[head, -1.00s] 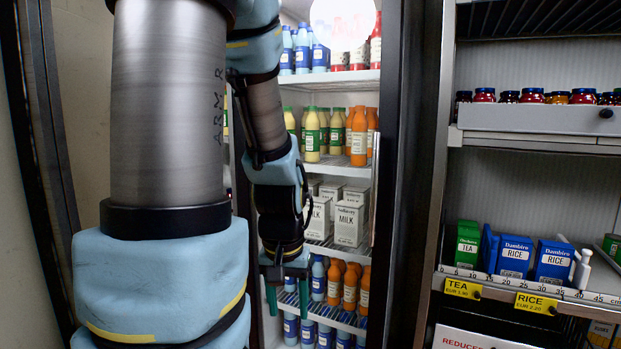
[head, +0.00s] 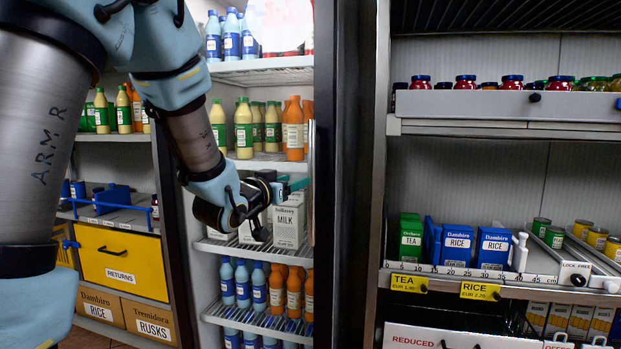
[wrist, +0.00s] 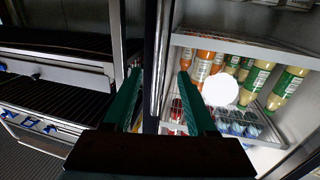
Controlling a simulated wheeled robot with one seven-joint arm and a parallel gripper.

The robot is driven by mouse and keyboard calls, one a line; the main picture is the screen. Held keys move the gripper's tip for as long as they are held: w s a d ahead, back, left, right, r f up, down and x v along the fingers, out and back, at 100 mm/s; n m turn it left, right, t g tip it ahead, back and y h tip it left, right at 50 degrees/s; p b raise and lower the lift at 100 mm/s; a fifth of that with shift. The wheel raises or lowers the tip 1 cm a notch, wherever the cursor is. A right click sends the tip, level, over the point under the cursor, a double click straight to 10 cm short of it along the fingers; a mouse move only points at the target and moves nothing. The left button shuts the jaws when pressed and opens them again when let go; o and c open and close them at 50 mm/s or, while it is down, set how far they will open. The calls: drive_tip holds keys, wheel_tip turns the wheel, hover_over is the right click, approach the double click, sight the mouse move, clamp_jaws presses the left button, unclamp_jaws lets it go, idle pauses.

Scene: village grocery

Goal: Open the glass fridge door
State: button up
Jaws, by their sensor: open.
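The glass fridge door (head: 325,90) looks shut, with bottles and milk cartons behind its pane. Its handle (head: 311,145) is a thin upright metal bar near the door's right edge. My gripper (head: 302,186) is open and empty, turned sideways in front of the milk shelf, with its green fingers pointing right at the handle's lower half. In the wrist view, the handle (wrist: 163,50) runs upright between the two fingers of my gripper (wrist: 158,72). I cannot tell how deep it sits between them, and no contact is visible.
An open shelf unit (head: 490,128) with jars, tea and rice boxes stands right of the fridge. At left are a yellow returns bin (head: 122,262) and cardboard boxes (head: 125,312). A white glare spot (wrist: 220,89) lies on the glass.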

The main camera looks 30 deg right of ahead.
sight(310, 175)
drive_tip(key=p+x, duration=0.3)
drive_tip(key=x, duration=0.7)
drive_tip(key=shift+w+d+f, duration=0.1)
clamp_jaws()
idle(1.2)
